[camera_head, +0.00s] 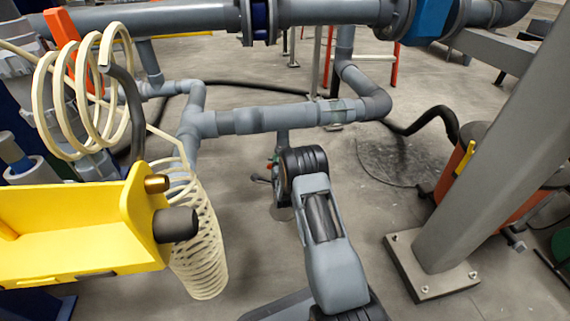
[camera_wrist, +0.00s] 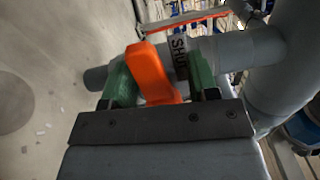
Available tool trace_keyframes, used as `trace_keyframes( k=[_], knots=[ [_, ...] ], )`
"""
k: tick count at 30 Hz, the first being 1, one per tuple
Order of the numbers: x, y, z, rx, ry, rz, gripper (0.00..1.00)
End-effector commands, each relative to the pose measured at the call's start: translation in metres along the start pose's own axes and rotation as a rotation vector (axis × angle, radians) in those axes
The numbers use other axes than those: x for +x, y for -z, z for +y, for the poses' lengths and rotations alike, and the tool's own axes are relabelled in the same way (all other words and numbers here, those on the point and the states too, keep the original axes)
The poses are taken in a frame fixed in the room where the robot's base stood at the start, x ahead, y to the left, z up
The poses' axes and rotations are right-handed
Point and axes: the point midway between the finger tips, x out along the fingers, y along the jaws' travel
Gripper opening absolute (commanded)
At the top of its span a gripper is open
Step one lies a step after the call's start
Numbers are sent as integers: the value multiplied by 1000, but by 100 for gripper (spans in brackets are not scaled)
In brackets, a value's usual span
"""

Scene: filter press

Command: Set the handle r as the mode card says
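In the wrist view an orange handle (camera_wrist: 152,72) rises between the two green fingers of my gripper (camera_wrist: 160,82). The left finger lies close against it or overlaps it; a narrow gap shows towards the right finger. The fingers stand wide apart. Beside the handle, on the grey pipe (camera_wrist: 238,50), is a pale label reading "SHUT" (camera_wrist: 180,52). In the head view my forearm and wrist hide most of the gripper; small green and red-orange bits show left of the wrist, below the pipe. I cannot make out a mode card.
Grey pipes (camera_head: 265,118) cross above the handle's area. A grey post (camera_head: 490,160) with a bolted foot stands at right, before an orange container (camera_head: 478,200). A yellow bracket (camera_head: 80,235) and coiled cream hose (camera_head: 195,240) are at left. Floor between is mostly open.

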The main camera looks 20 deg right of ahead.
Motion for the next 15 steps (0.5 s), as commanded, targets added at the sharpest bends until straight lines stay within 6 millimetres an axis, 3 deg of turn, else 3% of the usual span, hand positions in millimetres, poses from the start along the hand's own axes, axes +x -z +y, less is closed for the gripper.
trace_keyframes(
  k=[5, 15],
  knots=[
    [-1, -1, 2, -1, -4, -1, 72],
    [-9, -1, 2, -2, -8, -1, 72]
  ],
)
